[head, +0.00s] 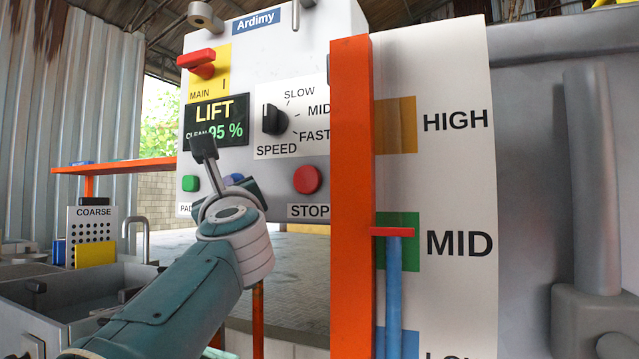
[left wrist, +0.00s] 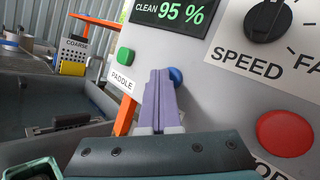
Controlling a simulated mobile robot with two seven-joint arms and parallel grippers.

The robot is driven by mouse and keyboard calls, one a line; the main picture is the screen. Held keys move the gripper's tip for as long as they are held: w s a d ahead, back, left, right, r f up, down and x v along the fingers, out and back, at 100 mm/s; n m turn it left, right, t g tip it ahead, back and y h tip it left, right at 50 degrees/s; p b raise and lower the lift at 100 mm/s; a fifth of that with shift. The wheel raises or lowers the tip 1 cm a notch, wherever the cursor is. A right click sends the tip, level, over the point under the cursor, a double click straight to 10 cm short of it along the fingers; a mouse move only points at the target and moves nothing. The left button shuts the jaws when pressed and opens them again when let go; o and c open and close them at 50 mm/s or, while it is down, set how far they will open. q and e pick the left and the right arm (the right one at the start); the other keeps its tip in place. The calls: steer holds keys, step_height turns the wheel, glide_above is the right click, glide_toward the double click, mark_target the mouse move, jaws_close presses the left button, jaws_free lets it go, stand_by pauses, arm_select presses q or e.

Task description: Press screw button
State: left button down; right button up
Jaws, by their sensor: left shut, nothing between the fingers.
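The control panel (head: 270,60) faces me, with a green button (head: 190,183) labelled PADDLE and a red button (head: 307,180) labelled STOP. Between them is a blue button (head: 233,179), partly hidden behind my left gripper (head: 204,150). The blue button's label is hidden, so I cannot read it as screw. In the left wrist view the blue button (left wrist: 176,76) peeks out just right of the shut fingertips (left wrist: 160,76). The left gripper is empty and in front of the panel; I cannot tell whether it touches. My right gripper is not in view.
A speed dial (head: 275,119) and a LIFT display reading CLEAN 95 % (head: 216,122) sit above the buttons. An orange post (head: 351,200) and a HIGH/MID level board (head: 455,180) stand to the right. A sink-like basin (head: 70,300) and a COARSE box (head: 92,225) are at left.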

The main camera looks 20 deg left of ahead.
arm_select(q)
steer(key=shift+s+p, duration=0.7)
steer(key=shift+s, duration=0.15)
steer(key=s+p, duration=0.2)
steer(key=s, duration=0.1)
steer(key=s+p, duration=0.1)
steer(key=s, duration=0.1)
steer(key=shift+a, duration=0.25)
stand_by(0.5)
